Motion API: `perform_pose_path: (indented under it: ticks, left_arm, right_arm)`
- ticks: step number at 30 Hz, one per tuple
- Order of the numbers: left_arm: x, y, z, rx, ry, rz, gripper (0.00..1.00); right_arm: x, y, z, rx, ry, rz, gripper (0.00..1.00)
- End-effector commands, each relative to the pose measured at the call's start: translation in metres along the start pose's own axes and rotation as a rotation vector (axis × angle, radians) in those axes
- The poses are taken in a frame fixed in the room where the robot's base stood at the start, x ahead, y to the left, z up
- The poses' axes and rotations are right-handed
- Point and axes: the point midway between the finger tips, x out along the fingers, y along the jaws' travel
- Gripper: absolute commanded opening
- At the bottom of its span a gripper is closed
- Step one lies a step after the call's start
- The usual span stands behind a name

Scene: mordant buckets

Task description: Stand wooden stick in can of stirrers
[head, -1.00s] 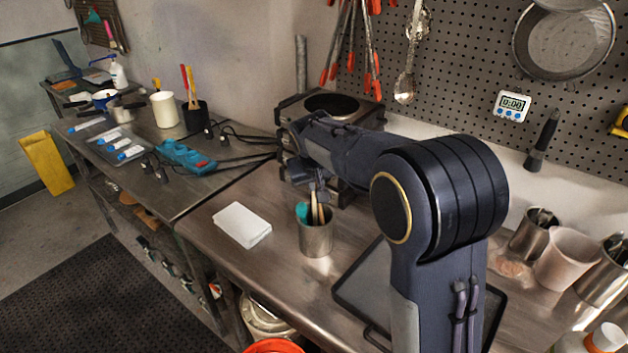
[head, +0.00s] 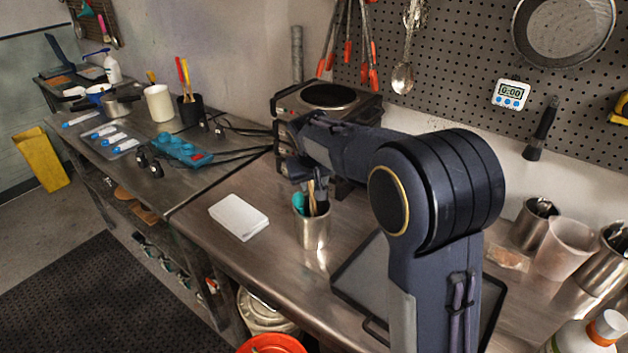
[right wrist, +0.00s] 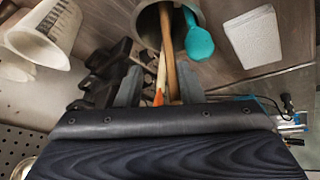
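The metal can of stirrers (head: 313,232) stands upright on the steel bench; its open mouth shows in the right wrist view (right wrist: 199,12). A teal spoon-like stirrer (right wrist: 199,42) leans in it. A brown wooden stick (right wrist: 169,55) and a paler stick with an orange part (right wrist: 160,80) also reach into the can. I cannot tell which one the task means. My right gripper (right wrist: 160,80) is just above the can. Its fingers are well apart, with the stick ends between them and gaps at the sides. My left gripper is not in view.
A white block (head: 239,216) lies left of the can. A hot plate (head: 328,97) stands behind my right arm. A dark-rimmed tray (head: 352,290) lies to the right, with metal cups and a plastic beaker (head: 566,252) beyond. Bare bench lies in front of the can.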

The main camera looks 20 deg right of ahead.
Motion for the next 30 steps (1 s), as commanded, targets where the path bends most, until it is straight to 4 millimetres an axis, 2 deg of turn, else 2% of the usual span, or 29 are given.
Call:
perform_pose_path:
  ticks: [8, 18, 21, 30]
  left_arm:
    - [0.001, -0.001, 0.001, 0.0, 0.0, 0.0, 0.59]
    - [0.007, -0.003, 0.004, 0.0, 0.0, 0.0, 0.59]
    - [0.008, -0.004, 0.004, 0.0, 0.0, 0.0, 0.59]
    - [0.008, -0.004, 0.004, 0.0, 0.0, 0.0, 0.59]
  right_arm:
    - [-0.006, -0.001, 0.0, -0.001, 0.001, -0.001, 0.34]
    - [-0.06, -0.001, -0.001, -0.001, 0.004, -0.002, 0.34]
    - [-0.071, -0.001, 0.0, 0.0, 0.002, -0.002, 0.34]
    - [-0.078, 0.0, 0.0, 0.0, -0.001, 0.001, 0.34]
